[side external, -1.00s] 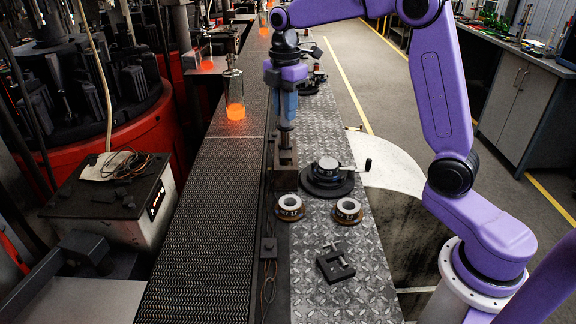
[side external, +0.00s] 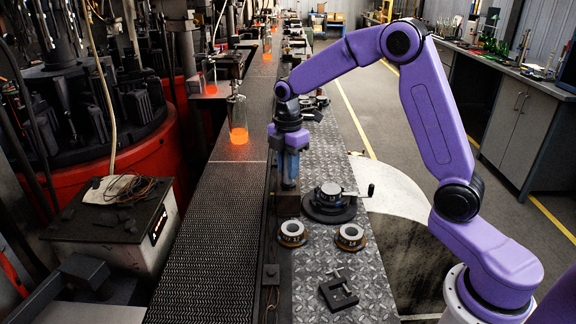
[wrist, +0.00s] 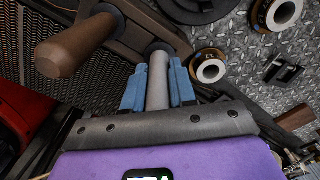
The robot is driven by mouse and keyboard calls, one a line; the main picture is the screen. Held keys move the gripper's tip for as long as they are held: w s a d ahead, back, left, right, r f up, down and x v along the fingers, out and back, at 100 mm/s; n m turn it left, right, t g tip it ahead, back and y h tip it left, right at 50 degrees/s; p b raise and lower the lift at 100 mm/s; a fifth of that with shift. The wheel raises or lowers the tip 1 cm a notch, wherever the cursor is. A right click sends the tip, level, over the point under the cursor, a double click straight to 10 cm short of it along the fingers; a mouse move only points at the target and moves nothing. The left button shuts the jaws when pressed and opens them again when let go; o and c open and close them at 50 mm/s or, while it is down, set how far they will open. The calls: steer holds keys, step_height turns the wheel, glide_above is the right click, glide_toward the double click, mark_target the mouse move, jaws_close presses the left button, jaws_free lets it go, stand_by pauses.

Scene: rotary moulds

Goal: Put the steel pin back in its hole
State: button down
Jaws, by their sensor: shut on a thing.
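My gripper (side external: 289,180) points down over a brown block (side external: 287,205) on the line's edge. In the wrist view its blue jaws (wrist: 158,86) are shut on the grey steel pin (wrist: 158,78). The pin's far end meets a dark round opening (wrist: 157,47) in a dark bar; how deep it sits there cannot be told. In the side view the jaws hide most of the pin.
A brown cylinder (wrist: 75,46) stands close beside the jaws. Two ring-shaped parts (side external: 292,232) (side external: 350,236), a black crank unit (side external: 330,203) and a small dark clamp (side external: 338,290) lie nearby on the tread plate. Glowing glass (side external: 238,120) stands on the conveyor.

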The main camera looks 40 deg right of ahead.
steer(key=shift+f, duration=0.45)
steer(key=c, duration=0.9)
jaws_free()
step_height(320, 180, up, 13)
steer(key=s+a+f+m, duration=0.15)
steer(key=s+a, duration=0.25)
steer(key=s, duration=0.5)
steer(key=s+a+f+m, duration=0.15)
steer(key=s+a, duration=0.25)
steer(key=s, duration=0.4)
steer(key=s+d+f, duration=0.1)
steer(key=s+f, duration=0.1)
steer(key=s, duration=0.3)
steer(key=s+d+f+m, duration=0.1)
steer(key=s+f, duration=0.1)
steer(key=s, duration=0.4)
steer(key=s+d+f+m, duration=0.1)
steer(key=s+f, duration=0.1)
steer(key=s, duration=0.4)
steer(key=shift+s+d+f, duration=0.1)
steer(key=shift+s+d, duration=0.1)
steer(key=shift+d, duration=0.15)
